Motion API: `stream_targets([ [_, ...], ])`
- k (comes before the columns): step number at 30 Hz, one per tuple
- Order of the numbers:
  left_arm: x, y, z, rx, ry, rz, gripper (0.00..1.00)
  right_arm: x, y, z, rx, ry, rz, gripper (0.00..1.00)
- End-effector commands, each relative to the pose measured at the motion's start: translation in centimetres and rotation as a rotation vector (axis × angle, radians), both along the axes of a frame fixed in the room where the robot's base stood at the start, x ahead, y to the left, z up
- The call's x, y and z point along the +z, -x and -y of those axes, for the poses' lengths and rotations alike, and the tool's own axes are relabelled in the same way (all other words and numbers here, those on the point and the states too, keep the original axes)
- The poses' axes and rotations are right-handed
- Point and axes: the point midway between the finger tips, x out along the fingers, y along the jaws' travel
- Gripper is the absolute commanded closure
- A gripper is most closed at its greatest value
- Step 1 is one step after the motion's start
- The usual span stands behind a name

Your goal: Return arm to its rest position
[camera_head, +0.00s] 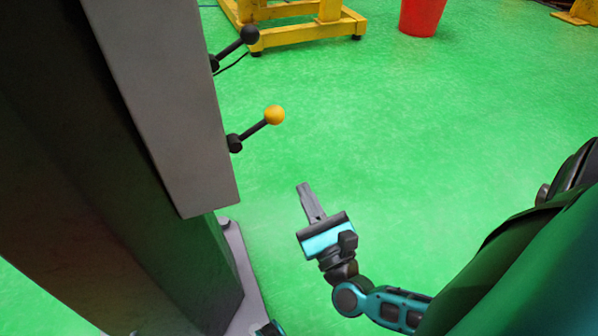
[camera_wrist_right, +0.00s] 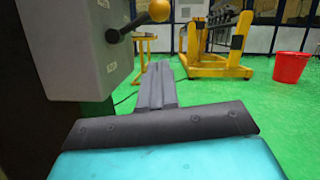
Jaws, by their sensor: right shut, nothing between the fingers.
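My right gripper (camera_head: 307,195) hangs over the green floor in the middle of the head view, its fingers pointing up the picture. Its fingers are together with nothing between them. It is apart from the grey machine box and its levers, to their right and below. In the right wrist view the shut fingers (camera_wrist_right: 157,80) point away over the floor. My right arm (camera_head: 390,305) comes in from the lower right. My left gripper does not show; a small teal part at the bottom edge is too little to tell.
A grey machine box (camera_head: 170,90) stands at left with a yellow-knobbed lever (camera_head: 274,115) and a black-knobbed lever (camera_head: 249,34). Its base plate (camera_head: 240,270) is below. A yellow frame (camera_head: 300,35) and a red bucket (camera_head: 421,15) stand further off. The floor between is clear.

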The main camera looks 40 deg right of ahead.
Motion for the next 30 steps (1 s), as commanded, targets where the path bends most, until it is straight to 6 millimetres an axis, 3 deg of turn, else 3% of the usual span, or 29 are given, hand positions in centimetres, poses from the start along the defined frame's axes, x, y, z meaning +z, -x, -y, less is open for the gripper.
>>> stream_targets([
  [5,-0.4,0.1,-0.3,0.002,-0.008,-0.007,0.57,-0.2,0.9,-0.2,0.000,0.000,0.001,1.00],
  [23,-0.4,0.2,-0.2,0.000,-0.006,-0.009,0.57,-0.2,0.8,-0.4,0.004,0.022,-0.005,1.00],
  [26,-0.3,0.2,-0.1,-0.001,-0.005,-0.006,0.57,-0.1,0.6,-1.7,0.025,0.128,-0.036,1.00],
  [30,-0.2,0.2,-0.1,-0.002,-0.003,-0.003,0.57,0.0,0.3,-5.3,0.083,0.467,-0.108,1.00],
])
